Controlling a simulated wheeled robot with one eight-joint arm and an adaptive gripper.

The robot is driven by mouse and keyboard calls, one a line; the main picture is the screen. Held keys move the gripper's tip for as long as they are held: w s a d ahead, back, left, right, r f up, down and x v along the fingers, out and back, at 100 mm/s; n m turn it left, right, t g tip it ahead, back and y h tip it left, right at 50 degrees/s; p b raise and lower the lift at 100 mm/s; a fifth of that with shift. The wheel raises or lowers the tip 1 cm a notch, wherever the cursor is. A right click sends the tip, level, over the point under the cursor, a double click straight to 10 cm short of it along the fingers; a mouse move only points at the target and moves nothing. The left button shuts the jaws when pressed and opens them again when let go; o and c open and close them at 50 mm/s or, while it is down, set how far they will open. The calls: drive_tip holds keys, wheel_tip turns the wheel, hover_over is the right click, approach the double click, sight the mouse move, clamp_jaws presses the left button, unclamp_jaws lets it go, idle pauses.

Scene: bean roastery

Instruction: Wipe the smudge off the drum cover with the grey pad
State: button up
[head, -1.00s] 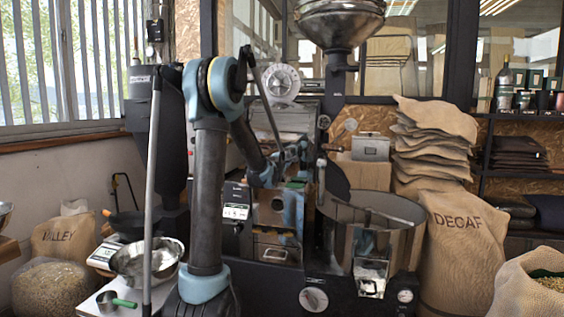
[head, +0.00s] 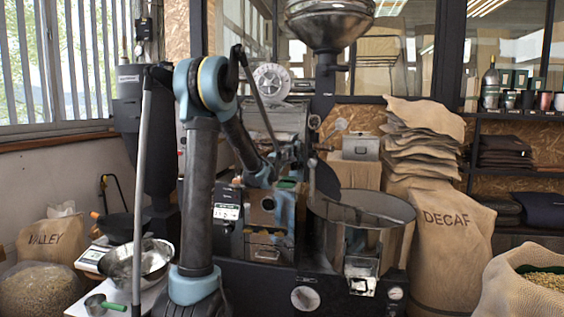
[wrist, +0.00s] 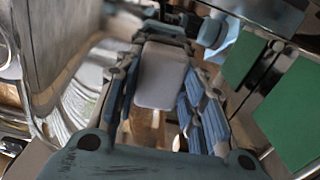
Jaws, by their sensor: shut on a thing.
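My gripper (head: 284,212) hangs in front of the roaster, partly hidden by my own arm links. In the wrist view my gripper (wrist: 158,105) is shut on a pale grey pad (wrist: 162,78) between its blue-sided fingers. In the head view the pad cannot be made out. No smudge can be told apart, and contact between pad and metal cannot be told.
The round cooling bin (head: 362,207) stands close to the right of my gripper, with the hopper (head: 330,25) above. A DECAF sack (head: 447,245) is farther right. A steel bowl (head: 140,262) and green scoop (head: 105,303) sit at the left. Green panels (wrist: 290,115) show in the wrist view.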

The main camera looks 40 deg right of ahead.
drive_tip(key=w+a, duration=0.9)
drive_tip(key=w, duration=0.2)
idle(1.6)
drive_tip(key=shift+a, duration=0.1)
drive_tip(key=shift+v, duration=2.95)
drive_tip(key=shift+s+a, duration=0.1)
drive_tip(key=v, duration=0.2)
drive_tip(key=shift+s+a, duration=0.25)
drive_tip(key=shift+a, duration=0.05)
